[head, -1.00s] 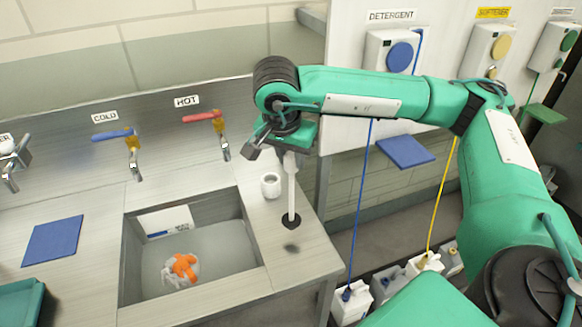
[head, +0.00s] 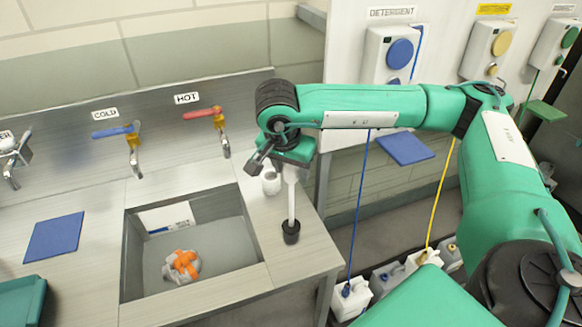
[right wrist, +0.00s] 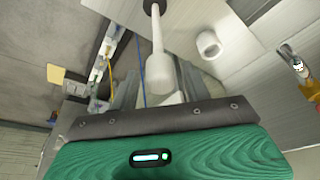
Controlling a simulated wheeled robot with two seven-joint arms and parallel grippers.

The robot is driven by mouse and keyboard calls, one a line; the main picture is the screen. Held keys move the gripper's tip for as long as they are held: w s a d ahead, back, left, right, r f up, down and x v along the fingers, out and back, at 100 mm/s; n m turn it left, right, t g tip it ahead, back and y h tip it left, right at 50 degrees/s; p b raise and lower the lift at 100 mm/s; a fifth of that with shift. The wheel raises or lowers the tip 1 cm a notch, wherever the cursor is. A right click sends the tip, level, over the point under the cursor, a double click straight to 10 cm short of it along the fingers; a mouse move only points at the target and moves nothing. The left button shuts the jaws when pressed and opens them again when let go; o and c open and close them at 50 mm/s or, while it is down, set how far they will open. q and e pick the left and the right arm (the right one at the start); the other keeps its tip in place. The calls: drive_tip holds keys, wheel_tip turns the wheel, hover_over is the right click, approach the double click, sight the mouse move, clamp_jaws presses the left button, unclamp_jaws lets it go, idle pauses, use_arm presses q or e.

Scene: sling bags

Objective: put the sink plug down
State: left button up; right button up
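The sink plug (head: 291,234) has a black base and a long pale handle. It stands upright on the steel counter to the right of the sink, and its base appears to touch the counter. My right gripper (head: 287,173) is above it, shut on the top of the handle. My left gripper is not in view.
A white cup (head: 271,182) stands just behind the plug, partly hidden by my gripper. The sink (head: 215,272) at left holds an orange and grey object (head: 182,266). A blue cloth (head: 54,237) lies further left. The counter's right edge is near the plug.

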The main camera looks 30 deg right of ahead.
drive_tip(key=shift+r, duration=0.2)
drive_tip(key=shift+a+r, duration=0.15)
drive_tip(key=shift+r, duration=0.1)
drive_tip(key=b+v, duration=0.2)
drive_tip(key=v, duration=0.9)
drive_tip(key=shift+r, duration=0.2)
drive_tip(key=shift+s, duration=0.1)
